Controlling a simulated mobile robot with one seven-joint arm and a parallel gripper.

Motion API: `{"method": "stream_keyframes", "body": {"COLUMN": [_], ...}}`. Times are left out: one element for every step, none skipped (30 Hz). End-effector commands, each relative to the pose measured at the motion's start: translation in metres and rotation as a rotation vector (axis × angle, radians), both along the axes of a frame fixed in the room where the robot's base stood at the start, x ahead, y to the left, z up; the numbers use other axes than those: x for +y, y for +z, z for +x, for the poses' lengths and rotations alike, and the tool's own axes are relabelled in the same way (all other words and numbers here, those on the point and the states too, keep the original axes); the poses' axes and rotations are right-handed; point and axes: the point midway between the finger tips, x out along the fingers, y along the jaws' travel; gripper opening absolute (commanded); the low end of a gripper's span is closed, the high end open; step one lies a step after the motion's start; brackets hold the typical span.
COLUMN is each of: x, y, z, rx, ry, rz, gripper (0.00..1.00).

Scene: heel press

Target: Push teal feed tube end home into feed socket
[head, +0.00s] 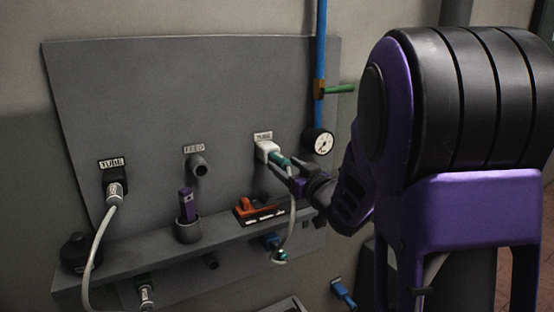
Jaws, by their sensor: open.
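The feed socket (198,166) is a dark round stub under the FEED label in the middle of the grey panel, with nothing in it. A teal tube end (280,160) sits at a white block (265,150) under the right-hand label; its seating depth is too small to tell. A pale tube (291,222) hangs down from there past the shelf to another teal end (281,256). My gripper (283,177) is open, just below and right of the upper teal end. Its fingers partly cover the tube, and I cannot tell whether they touch it.
A shelf (225,229) juts out below, carrying a dark cup (188,231) with a purple item and an orange-handled tool (258,208). A grey cable (97,242) loops from the left socket.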

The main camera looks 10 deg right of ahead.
Motion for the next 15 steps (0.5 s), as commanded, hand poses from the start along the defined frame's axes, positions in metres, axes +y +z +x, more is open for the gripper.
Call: {"method": "stream_keyframes", "body": {"x": [0.003,0.004,0.006,0.007,0.007,0.008,0.009,0.010,0.011,0.011,0.011,0.012,0.012,0.012,0.012], "y": [-0.002,-0.001,-0.002,-0.002,-0.001,-0.001,-0.001,0.000,-0.001,-0.001,-0.001,0.000,0.000,0.000,0.000], "z": [0.007,0.011,0.015,0.019,0.021,0.025,0.027,0.029,0.031,0.033,0.034,0.035,0.035,0.036,0.036], "rx": [-0.003,-0.003,-0.001,-0.001,-0.002,-0.002,-0.002,-0.002,-0.001,-0.001,0.000,0.000,0.000,0.000,0.000], "ry": [0.002,0.003,0.002,0.002,0.002,0.002,0.002,0.002,0.001,0.001,0.001,0.001,0.001,0.001,0.001], "rz": [-0.001,-0.001,-0.002,-0.002,-0.002,-0.002,-0.002,-0.002,-0.002,-0.002,-0.001,-0.001,-0.001,-0.001,-0.001], "gripper": [0.67,0.67,0.67,0.67,0.67,0.67,0.67,0.67,0.67,0.67,0.67,0.67,0.67,0.67,0.67]}}
